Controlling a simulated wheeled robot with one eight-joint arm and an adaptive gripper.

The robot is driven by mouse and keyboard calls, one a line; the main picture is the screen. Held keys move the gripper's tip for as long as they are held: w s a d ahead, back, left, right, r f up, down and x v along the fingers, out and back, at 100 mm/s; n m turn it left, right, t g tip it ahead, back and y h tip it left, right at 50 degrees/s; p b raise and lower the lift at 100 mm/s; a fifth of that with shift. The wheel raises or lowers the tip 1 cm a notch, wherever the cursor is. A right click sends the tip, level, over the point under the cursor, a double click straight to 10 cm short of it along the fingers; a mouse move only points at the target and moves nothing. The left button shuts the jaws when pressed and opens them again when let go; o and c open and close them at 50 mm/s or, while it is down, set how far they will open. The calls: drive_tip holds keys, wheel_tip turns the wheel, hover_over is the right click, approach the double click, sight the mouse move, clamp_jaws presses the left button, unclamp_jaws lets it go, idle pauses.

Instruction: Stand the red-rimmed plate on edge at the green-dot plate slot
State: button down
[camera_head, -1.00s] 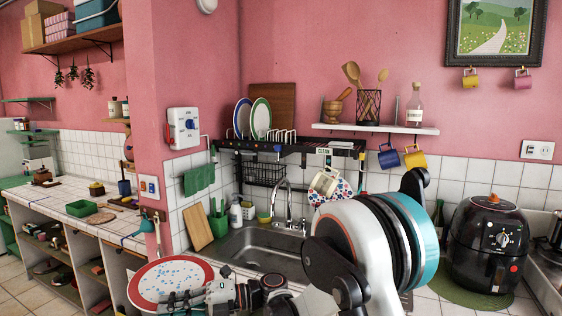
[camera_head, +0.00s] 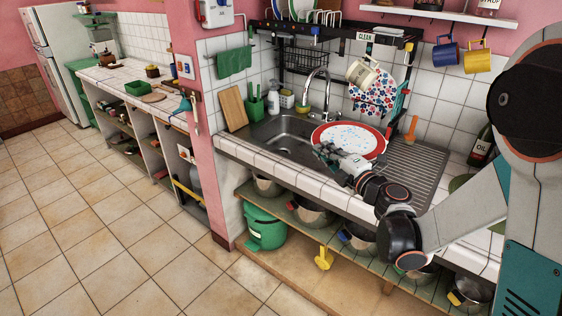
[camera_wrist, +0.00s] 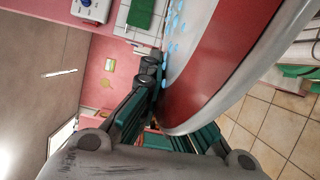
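The red-rimmed plate (camera_head: 350,137), white with blue spots inside a broad red rim, is held over the sink and drainer area, its face tilted up. My gripper (camera_head: 327,156) is shut on its left edge. In the wrist view the plate's red rim (camera_wrist: 222,65) lies between the green-padded fingers of my gripper (camera_wrist: 165,110). The black plate rack (camera_head: 345,33), with upright white wires and a "CLEAN" label, is on the wall above the sink. Its upper part is cut off by the frame. I cannot make out a green dot on it.
Other plates (camera_head: 302,10) stand in the rack at left. A cream mug (camera_head: 362,73) and a flower-patterned item (camera_head: 375,92) hang below it. The faucet (camera_head: 322,90) rises behind the sink (camera_head: 283,136). An oil bottle (camera_head: 482,147) stands at right. The floor at left is clear.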

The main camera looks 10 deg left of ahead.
sight(359, 148)
drive_tip(key=d+m+t+h, duration=0.1)
drive_tip(key=d+h, duration=0.1)
drive_tip(key=d, duration=0.1)
drive_tip(key=w+d+m+t+h, duration=0.1)
drive_tip(key=d+m+h, duration=0.1)
drive_tip(key=d, duration=0.1)
drive_tip(key=w+d+m+h, duration=0.1)
drive_tip(key=d+h, duration=0.1)
drive_tip(key=d, duration=0.1)
drive_tip(key=shift+d+r+m+t, duration=0.3)
drive_tip(key=shift+t, duration=0.1)
drive_tip(key=d+m+h, duration=0.1)
drive_tip(key=d+f+h, duration=0.1)
drive_tip(key=d+h, duration=0.1)
drive_tip(key=d+m+h, duration=0.1)
drive_tip(key=d, duration=0.1)
drive_tip(key=shift+w+d+f+m+t+h, duration=0.2)
drive_tip(key=shift+w+f+m+t+h, duration=0.1)
drive_tip(key=shift+w, duration=0.05)
drive_tip(key=shift+f, duration=0.15)
